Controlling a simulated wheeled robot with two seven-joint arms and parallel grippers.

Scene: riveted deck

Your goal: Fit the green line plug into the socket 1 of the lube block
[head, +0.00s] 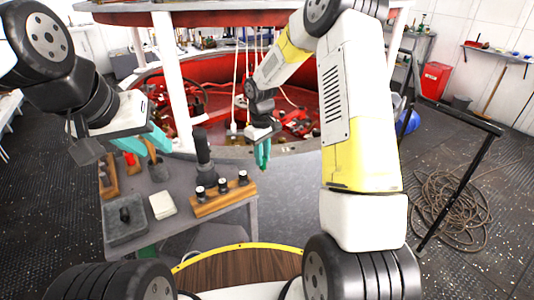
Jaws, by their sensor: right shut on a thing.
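My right gripper (262,157) hangs at the middle, with its teal fingers pointing down in front of the red machine bay. It is shut; what it holds is mostly hidden by the fingers, and I take it to be the green line plug. My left gripper (158,141) is at the left above the bench, its teal fingers seen at an angle, so its opening is unclear. A wooden block (213,205) with several black, pale-topped fittings lies on the bench, below and left of my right gripper. I cannot make out which thing is the lube block, nor any socket number.
The grey bench (176,219) carries a dark upright tool (204,155), a grey tray (124,226) and a pale pad (163,205). White lines hang in the red bay (211,108). A black rail (459,190) and coiled rope (452,212) stand at the right.

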